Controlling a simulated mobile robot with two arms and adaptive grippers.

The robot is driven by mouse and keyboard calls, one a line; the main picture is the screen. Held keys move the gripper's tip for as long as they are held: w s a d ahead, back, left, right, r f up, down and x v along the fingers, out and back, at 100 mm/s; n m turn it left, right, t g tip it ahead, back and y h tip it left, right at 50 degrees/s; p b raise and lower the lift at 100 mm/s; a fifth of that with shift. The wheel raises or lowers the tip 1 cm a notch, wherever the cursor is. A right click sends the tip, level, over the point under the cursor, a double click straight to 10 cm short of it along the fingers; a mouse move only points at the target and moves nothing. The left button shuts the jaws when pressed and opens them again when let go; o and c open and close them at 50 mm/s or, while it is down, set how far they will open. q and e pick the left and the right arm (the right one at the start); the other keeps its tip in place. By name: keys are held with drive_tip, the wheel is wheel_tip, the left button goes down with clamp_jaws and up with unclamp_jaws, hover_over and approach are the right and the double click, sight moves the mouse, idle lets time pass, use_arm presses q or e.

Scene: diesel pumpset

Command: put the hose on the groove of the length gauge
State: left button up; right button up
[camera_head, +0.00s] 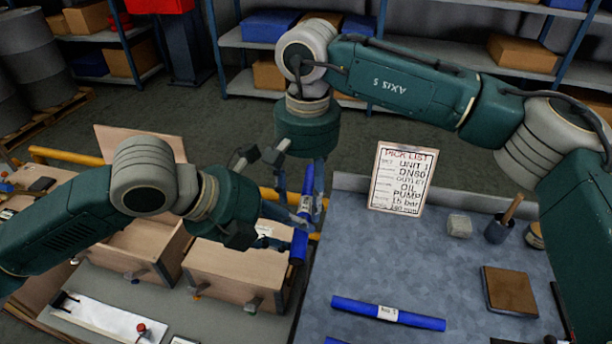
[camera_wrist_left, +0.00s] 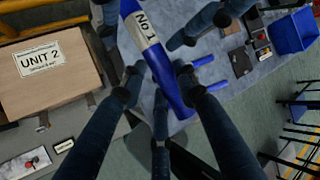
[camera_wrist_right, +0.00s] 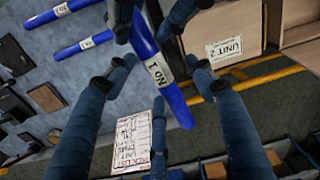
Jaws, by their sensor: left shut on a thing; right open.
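A blue hose labelled No 1 (camera_head: 299,247) is held in the air, slanting steeply, above the gap between the wooden boxes and the grey table. My left gripper (camera_head: 285,232) is shut on it; in the left wrist view the hose (camera_wrist_left: 172,92) passes between its fingertips (camera_wrist_left: 158,75). My right gripper (camera_head: 297,172) is open near the hose's upper part; in the right wrist view the hose (camera_wrist_right: 180,108) runs between its spread fingers (camera_wrist_right: 157,66). A white plate with a red knob (camera_head: 105,318), at lower left, may be the length gauge; its groove is not clear.
Another blue hose (camera_head: 388,313) lies on the grey table (camera_head: 350,265), with part of one more at the bottom edge. Wooden boxes (camera_head: 235,268) stand beside the white plate. A pick list (camera_head: 402,180) stands at the table's back. The table's middle is clear.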

use_arm(q)
drive_tip(key=shift+d+r, duration=0.1)
drive_tip(key=shift+r, duration=0.15)
use_arm(e)
drive_tip(key=shift+f, duration=0.55)
use_arm(q)
drive_tip(key=shift+w, duration=0.1)
drive_tip(key=shift+r, duration=0.1)
use_arm(e)
drive_tip(key=shift+o, duration=0.4)
drive_tip(key=shift+s+a, duration=0.1)
use_arm(q)
drive_tip(key=shift+d+r, duration=0.1)
use_arm(e)
drive_tip(key=shift+s+a, duration=0.1)
drive_tip(key=shift+a, duration=0.05)
drive_tip(key=c, duration=1.4)
use_arm(q)
drive_tip(key=o, duration=1.3)
drive_tip(key=shift+c, duration=0.2)
use_arm(e)
clamp_jaws()
use_arm(q)
drive_tip(key=shift+f, duration=0.2)
use_arm(e)
drive_tip(key=shift+r, duration=0.1)
